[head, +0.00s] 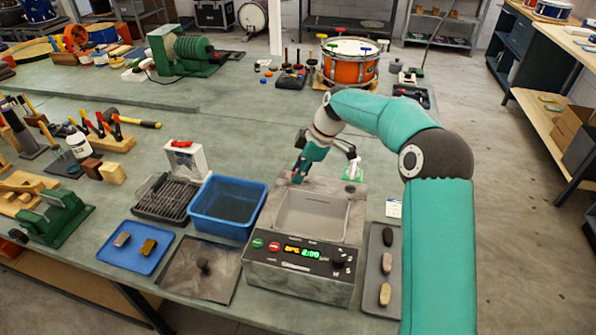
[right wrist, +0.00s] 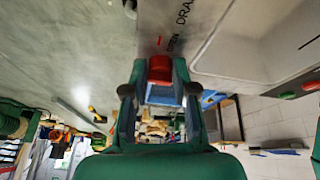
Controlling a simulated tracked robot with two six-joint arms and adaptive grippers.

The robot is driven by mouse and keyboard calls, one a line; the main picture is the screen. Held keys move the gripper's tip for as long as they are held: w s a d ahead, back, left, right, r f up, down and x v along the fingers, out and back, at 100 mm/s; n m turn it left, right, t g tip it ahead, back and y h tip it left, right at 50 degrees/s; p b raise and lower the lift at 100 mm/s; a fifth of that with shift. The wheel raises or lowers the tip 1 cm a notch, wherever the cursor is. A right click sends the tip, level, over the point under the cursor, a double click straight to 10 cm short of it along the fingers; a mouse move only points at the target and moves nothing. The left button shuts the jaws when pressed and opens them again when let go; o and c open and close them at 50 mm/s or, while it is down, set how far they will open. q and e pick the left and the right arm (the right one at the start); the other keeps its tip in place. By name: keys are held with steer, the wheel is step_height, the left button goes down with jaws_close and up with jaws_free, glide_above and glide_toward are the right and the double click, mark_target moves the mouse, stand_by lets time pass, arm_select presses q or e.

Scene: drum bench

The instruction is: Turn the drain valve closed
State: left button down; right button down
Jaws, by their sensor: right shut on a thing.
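The grey tank unit (head: 300,273) with a green lit display stands at the bench's front edge, its basin open on top. My right arm reaches over it from the right. My right gripper (head: 300,172) is at the tank's back left corner. In the right wrist view my right gripper (right wrist: 160,95) is shut on the red drain valve handle (right wrist: 160,67), which sits between the fingers beside the tank wall. The lettering "OPEN" and part of "DRAIN" shows on the wall near it. The rest of the valve is hidden by the gripper. My left gripper is not in view.
A blue tub (head: 228,207) stands close to the left of the tank, with a dark wire basket (head: 165,198) beyond it. A tray with several dark and tan blocks (head: 377,300) lies to the right. An orange drum (head: 350,62) stands at the back.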

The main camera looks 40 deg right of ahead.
steer(key=shift+f, duration=0.1)
steer(key=c, duration=0.9)
jaws_free()
steer(key=shift+c, duration=0.2)
steer(key=v, duration=1.2)
